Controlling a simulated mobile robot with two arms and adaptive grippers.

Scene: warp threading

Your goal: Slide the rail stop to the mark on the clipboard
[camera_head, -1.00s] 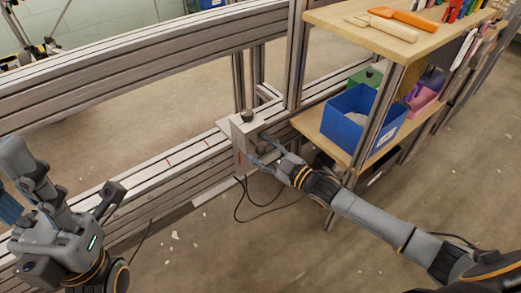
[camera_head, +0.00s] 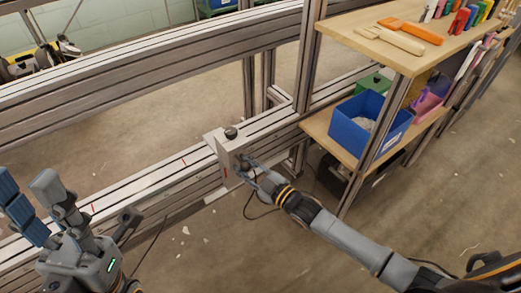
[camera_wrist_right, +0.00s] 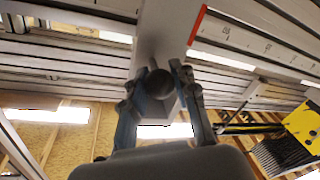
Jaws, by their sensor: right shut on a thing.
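The rail stop (camera_head: 212,150) is a pale grey block with a dark knob on top, seated on the metal rail (camera_head: 150,180). My right gripper (camera_head: 247,165) is shut on its front knob. In the right wrist view, the two fingers (camera_wrist_right: 160,95) are on either side of the round knob (camera_wrist_right: 158,82), below the stop's grey plate (camera_wrist_right: 160,30). A red mark (camera_head: 184,161) on the rail lies left of the stop; another (camera_head: 93,208) is farther left. My left gripper (camera_head: 92,210) is open and empty, above the rail at lower left. No clipboard is visible.
A shelf at right holds a blue bin (camera_head: 352,130) and tools on its upper board (camera_head: 365,45). Uprights (camera_head: 305,60) rise behind the stop. A dark cable (camera_head: 262,213) hangs below it. The rail looks clear just left of the stop.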

